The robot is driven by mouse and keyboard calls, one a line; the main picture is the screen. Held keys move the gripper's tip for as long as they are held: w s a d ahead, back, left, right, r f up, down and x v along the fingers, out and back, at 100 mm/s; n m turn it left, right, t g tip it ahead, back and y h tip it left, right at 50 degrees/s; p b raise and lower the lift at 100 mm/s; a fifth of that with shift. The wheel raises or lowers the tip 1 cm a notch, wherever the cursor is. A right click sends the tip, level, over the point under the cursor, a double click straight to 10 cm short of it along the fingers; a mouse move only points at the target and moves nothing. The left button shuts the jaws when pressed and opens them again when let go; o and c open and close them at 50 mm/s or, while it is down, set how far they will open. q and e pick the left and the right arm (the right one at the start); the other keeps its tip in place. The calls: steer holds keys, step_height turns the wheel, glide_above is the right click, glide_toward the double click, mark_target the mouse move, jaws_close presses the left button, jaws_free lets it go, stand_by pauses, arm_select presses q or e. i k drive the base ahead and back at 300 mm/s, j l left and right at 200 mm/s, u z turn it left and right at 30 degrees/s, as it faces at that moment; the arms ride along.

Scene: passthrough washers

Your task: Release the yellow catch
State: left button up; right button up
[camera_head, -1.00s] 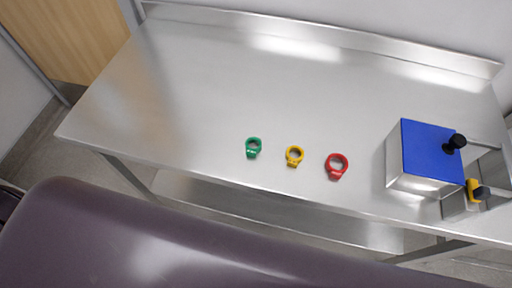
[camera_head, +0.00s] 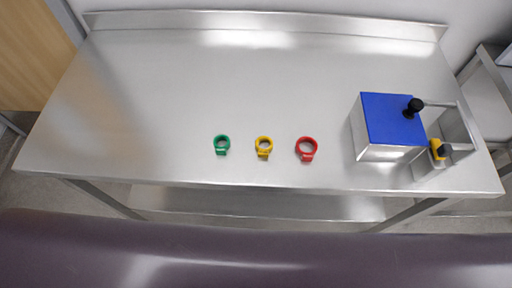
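A yellow catch (camera_head: 437,149) with a black knob (camera_head: 444,151) sits on the right side of a metal box with a blue top (camera_head: 392,118). The box stands near the right end of the steel table. A second black knob (camera_head: 414,107) sits at the blue top's right edge, by a thin metal rod or frame. Whether the catch is engaged cannot be told at this size. Neither of my grippers is in view.
Green (camera_head: 222,144), yellow (camera_head: 264,147) and red (camera_head: 306,149) rings lie in a row on the steel table (camera_head: 150,110), left of the box. The table has a raised back edge, and its left part is clear. A dark purple padded surface (camera_head: 250,262) crosses the foreground.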

mark_target(440, 151)
steer(key=z, duration=1.25)
steer(key=k+l, duration=0.25)
steer(key=l, duration=0.15)
